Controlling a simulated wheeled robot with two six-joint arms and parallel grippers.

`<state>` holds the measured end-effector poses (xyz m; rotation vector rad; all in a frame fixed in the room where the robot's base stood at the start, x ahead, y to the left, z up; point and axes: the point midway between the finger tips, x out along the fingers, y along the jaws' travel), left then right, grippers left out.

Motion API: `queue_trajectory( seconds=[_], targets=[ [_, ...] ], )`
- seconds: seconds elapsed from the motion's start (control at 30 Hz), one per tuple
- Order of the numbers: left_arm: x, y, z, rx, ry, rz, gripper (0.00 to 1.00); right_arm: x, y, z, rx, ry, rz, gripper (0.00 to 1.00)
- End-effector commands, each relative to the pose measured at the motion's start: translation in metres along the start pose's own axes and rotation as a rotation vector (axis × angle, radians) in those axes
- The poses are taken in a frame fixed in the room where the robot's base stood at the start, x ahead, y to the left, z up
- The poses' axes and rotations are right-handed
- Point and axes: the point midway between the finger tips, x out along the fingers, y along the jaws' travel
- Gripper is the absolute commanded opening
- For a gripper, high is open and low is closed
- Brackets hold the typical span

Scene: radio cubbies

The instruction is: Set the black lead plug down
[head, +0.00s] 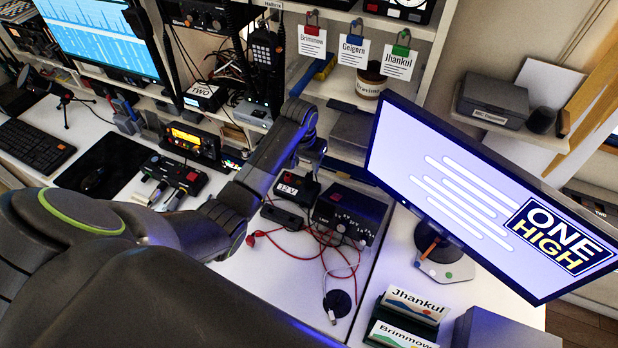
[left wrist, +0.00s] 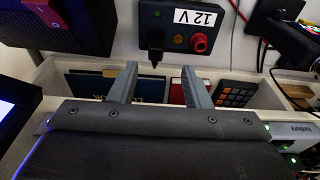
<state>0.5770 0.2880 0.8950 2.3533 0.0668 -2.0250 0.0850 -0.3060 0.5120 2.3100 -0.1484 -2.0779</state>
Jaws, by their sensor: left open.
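The black lead plug (left wrist: 155,42) shows in the left wrist view at the black terminal on the face of the 12 V box (left wrist: 222,14), beside an amber spot and a red terminal (left wrist: 200,43). My left gripper (left wrist: 160,68) is open, its two grey fingers apart, with the plug in line with the gap between them. I cannot tell whether the fingers touch it. In the head view the left gripper (head: 314,150) is above and behind the 12 V box (head: 290,188), mostly hidden by its own wrist. My right gripper is not in view.
A black instrument box (head: 350,212) stands right of the 12 V box, with red leads (head: 338,262) looped in front. A large monitor (head: 485,190) is to the right. A cubby (left wrist: 82,75) with books and a keypad lies behind the fingers.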

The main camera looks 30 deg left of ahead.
Motion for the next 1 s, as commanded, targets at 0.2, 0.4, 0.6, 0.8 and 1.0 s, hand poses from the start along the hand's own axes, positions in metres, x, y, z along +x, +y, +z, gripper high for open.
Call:
queue_trajectory(
  seconds=[0.2, 0.4, 0.6, 0.8, 1.0],
  targets=[
    [0.021, 0.005, 0.001, 0.000, -0.005, 0.002, 0.44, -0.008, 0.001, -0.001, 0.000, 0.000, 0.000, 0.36],
    [0.044, 0.006, 0.001, -0.001, -0.002, 0.000, 0.44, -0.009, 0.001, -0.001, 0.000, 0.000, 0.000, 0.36],
    [0.051, 0.006, 0.001, 0.000, 0.000, 0.000, 0.44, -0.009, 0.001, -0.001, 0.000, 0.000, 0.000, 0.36],
    [0.051, 0.006, 0.001, 0.000, 0.000, 0.000, 0.38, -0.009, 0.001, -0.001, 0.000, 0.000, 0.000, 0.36],
    [0.051, 0.006, 0.001, 0.000, 0.000, 0.000, 0.12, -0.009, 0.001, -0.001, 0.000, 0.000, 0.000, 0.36]
  ],
)
